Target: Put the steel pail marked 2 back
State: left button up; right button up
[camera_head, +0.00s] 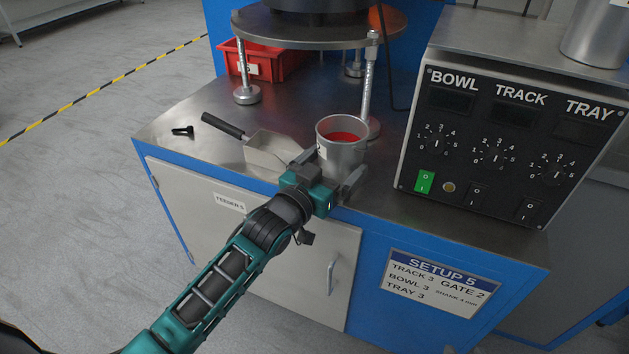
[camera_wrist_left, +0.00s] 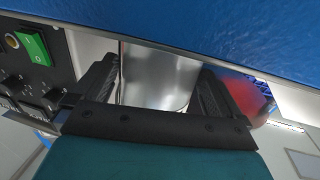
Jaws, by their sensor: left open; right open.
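A steel pail (camera_head: 352,156) with red contents stands upright on the bench top, near its front edge. It has a pale label on its left side, but I cannot read a number there. My left gripper (camera_head: 331,168) is open at the pail's front, with one finger to each side of it. In the left wrist view the pail (camera_wrist_left: 158,78) shows as shiny metal between the two dark fingers of my gripper (camera_wrist_left: 160,85); contact cannot be told. My right gripper is not in view.
A metal scoop (camera_head: 268,152) lies just left of the pail, close to my gripper. A feeder leg (camera_head: 368,90) stands close behind the pail. The control box (camera_head: 500,140) is to the right, with a steel cylinder (camera_head: 597,38) on top. A red bin (camera_head: 280,65) sits behind.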

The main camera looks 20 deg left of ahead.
pick_arm(q)
jog(key=p+v, duration=0.2)
jog(key=v, duration=0.9)
jog(key=s+d+f+g+y, duration=0.1)
jog(key=s+d+f+g, duration=0.3)
jog(key=s+f, duration=0.6)
notch_tip(320, 180, down, 3)
jog(key=g, duration=0.2)
jog(key=shift+s+r+g, duration=0.15)
jog(key=shift+s+g, duration=0.2)
jog(key=shift+g, duration=0.05)
pick_arm(e)
jog(key=shift+s+d+r, duration=0.15)
jog(key=shift+d+r, duration=0.15)
jog(key=shift+r, duration=0.35)
pick_arm(q)
jog(key=s+a+r+y+p, duration=0.1)
jog(key=a+r+p, duration=0.2)
jog(key=r+p, duration=0.7)
jog(key=p, duration=0.5)
jog(key=shift+s+r, duration=0.25)
jog(key=shift+r, duration=0.15)
pick_arm(e)
jog(key=s+d+r+h, duration=0.1)
jog(key=d+r, duration=0.2)
jog(key=r, duration=0.7)
jog(key=shift+s+r, duration=0.25)
jog(key=shift+r, duration=0.15)
